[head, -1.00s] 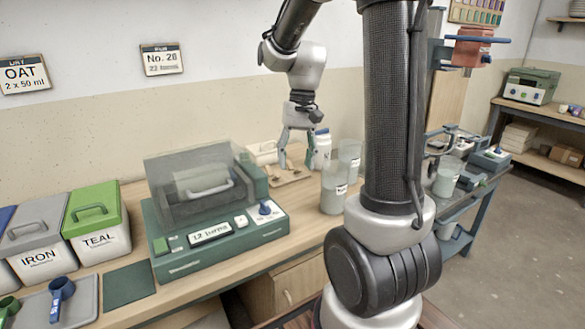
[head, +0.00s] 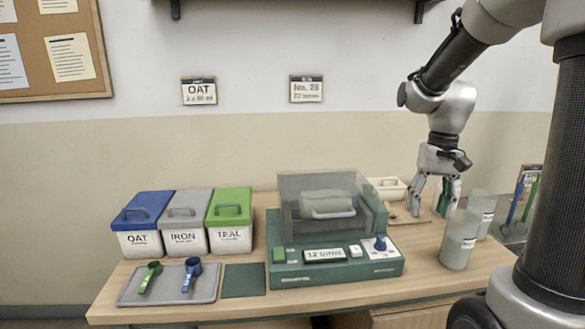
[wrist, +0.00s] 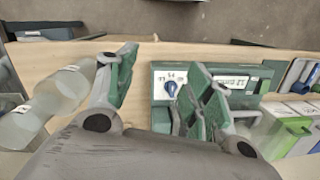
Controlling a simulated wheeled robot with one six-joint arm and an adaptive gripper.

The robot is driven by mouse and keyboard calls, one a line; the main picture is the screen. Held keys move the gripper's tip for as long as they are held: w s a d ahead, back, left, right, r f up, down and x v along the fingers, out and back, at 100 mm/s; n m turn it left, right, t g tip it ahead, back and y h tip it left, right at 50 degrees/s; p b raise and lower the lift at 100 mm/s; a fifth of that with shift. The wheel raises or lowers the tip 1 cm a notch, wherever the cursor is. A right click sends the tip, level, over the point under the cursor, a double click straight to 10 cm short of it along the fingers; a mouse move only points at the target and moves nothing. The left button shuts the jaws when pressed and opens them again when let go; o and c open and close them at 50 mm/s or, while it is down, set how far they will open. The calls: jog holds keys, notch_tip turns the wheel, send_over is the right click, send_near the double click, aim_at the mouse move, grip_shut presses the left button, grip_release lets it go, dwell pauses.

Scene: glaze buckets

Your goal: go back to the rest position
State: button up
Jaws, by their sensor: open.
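My gripper (head: 432,197) hangs fingers-down over the right part of the bench, near a wooden board (head: 402,216). Its fingers are spread and nothing is between them. In the wrist view my gripper (wrist: 160,85) shows two wide-apart green-padded fingers above the wooden bench top. The machine's dial panel also shows in the wrist view (wrist: 172,87).
Cloudy cylinders (head: 459,240) stand right of my gripper, close to my arm. OAT (head: 140,243), IRON (head: 183,242) and TEAL (head: 230,240) bins stand at the left. A grey tray (head: 172,298) holds a green scoop and a blue scoop. A white container (head: 386,188) stands behind the board.

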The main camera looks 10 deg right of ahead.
jog(key=s+a+r+n+t, duration=0.1)
jog(key=s+r+t, duration=0.1)
jog(key=s, duration=0.5)
jog(key=s+a+r+n+t+h, duration=0.1)
jog(key=s+r+t, duration=0.2)
jog(key=s+r, duration=0.2)
jog(key=shift+s+a+n, duration=0.2)
jog(key=shift+s+n, duration=0.2)
jog(key=shift+s, duration=0.8)
